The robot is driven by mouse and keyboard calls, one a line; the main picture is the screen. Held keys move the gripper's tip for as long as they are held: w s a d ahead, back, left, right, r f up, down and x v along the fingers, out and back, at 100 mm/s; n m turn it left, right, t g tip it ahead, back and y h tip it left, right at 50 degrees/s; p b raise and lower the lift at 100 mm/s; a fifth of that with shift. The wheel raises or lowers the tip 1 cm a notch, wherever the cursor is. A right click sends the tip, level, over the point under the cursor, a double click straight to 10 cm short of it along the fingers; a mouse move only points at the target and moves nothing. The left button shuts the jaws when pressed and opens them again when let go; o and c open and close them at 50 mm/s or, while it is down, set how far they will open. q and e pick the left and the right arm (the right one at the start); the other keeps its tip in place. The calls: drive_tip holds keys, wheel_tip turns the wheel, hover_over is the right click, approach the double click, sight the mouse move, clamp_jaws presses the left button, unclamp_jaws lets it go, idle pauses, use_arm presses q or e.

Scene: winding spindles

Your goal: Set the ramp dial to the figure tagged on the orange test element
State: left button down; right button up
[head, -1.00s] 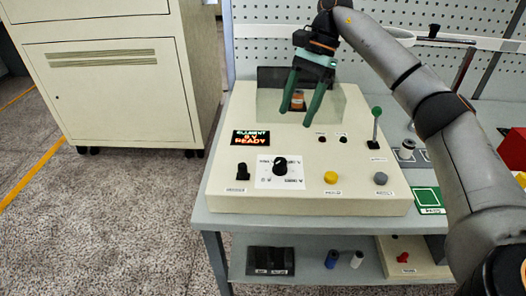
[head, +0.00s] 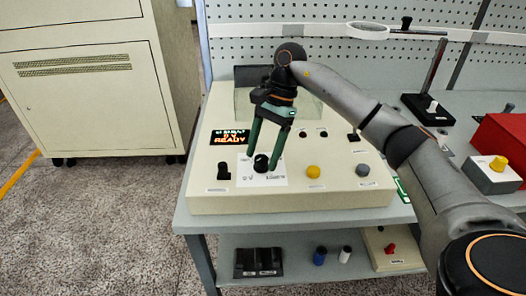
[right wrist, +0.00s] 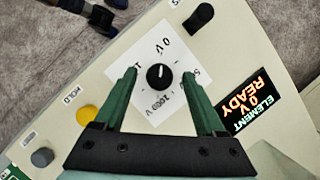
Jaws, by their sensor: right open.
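The ramp dial (head: 261,163) is a black knob on a white scale card on the cream console (head: 330,198). In the right wrist view the knob (right wrist: 159,77) has a white mark pointing towards "0 V"; "1000 V" is on the opposite side. My right gripper (head: 262,159) is open, pointing down, with a green finger on either side of the knob. The right wrist view shows a gap between each finger (right wrist: 158,83) and the knob. The display (head: 229,137) reads "ELEMENT 0 V READY". My left gripper is not in view.
A black switch (head: 223,171) is left of the dial; a yellow button (head: 313,172) and grey button (head: 362,170) are right. A clear shield (head: 243,103) stands behind. A red box (head: 502,140) and a magnifier stand (head: 432,105) are further right.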

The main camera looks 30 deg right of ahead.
drive_tip(key=shift+c, duration=0.2)
clamp_jaws()
idle(0.5)
